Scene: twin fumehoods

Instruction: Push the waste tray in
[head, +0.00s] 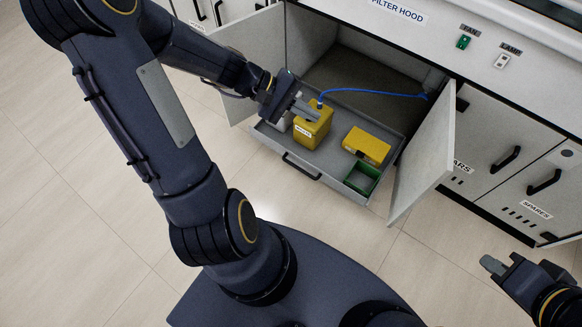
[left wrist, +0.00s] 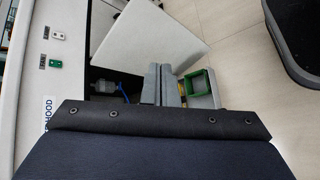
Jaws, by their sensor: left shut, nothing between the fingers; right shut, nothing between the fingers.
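The grey waste tray (head: 325,180) is pulled out of the open cabinet under the filter hood, with its black handle (head: 301,166) at the front. It holds a yellow container (head: 312,127) with a blue hose, a yellow box (head: 366,146) and a green open bin (head: 361,178). My left gripper (head: 305,110) is shut and empty, above the tray's left part beside the yellow container; I cannot tell whether they touch. In the left wrist view its fingers (left wrist: 160,84) are together, with the green bin beyond. My right gripper (head: 494,265) is shut and empty at the lower right, away from the tray.
The right cabinet door (head: 425,155) stands open beside the tray, and the left door (head: 250,50) is open too. The blue hose (head: 375,92) runs to the cabinet's right wall. Closed cabinets (head: 500,145) stand at the right. The floor before the tray is clear.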

